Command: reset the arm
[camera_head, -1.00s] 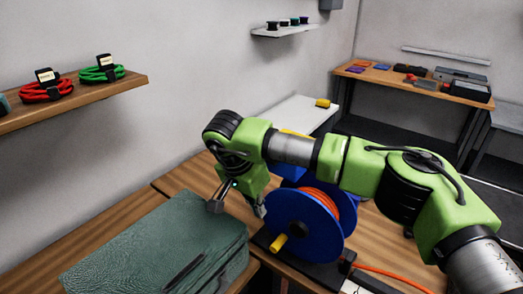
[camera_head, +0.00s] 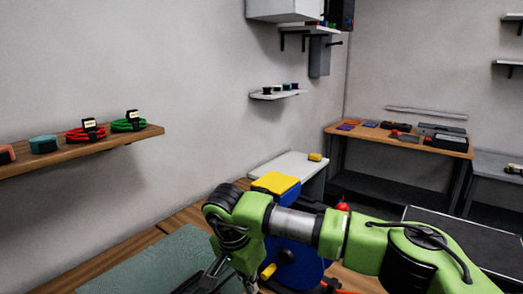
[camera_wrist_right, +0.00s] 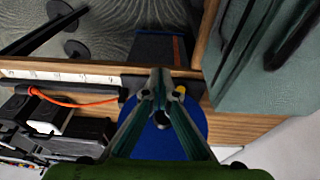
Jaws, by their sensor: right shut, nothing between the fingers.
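My right arm reaches across the lower part of the head view. Its gripper (camera_head: 230,284) points down at the bottom edge, between the green case and the blue reel. In the right wrist view the fingers of the right gripper (camera_wrist_right: 160,82) come together at their tips, with nothing held between them. The blue cable reel (camera_head: 298,262) stands behind my arm, partly hidden. The reel (camera_wrist_right: 196,115) also shows behind the fingers in the wrist view. My left gripper is not in view.
A green case (camera_head: 160,268) lies at the lower left, beside the gripper. A wall shelf (camera_head: 90,150) holds red and green cable coils. A workbench (camera_head: 400,140) with tools stands at the back right. An orange cable (camera_wrist_right: 75,102) runs left of the reel.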

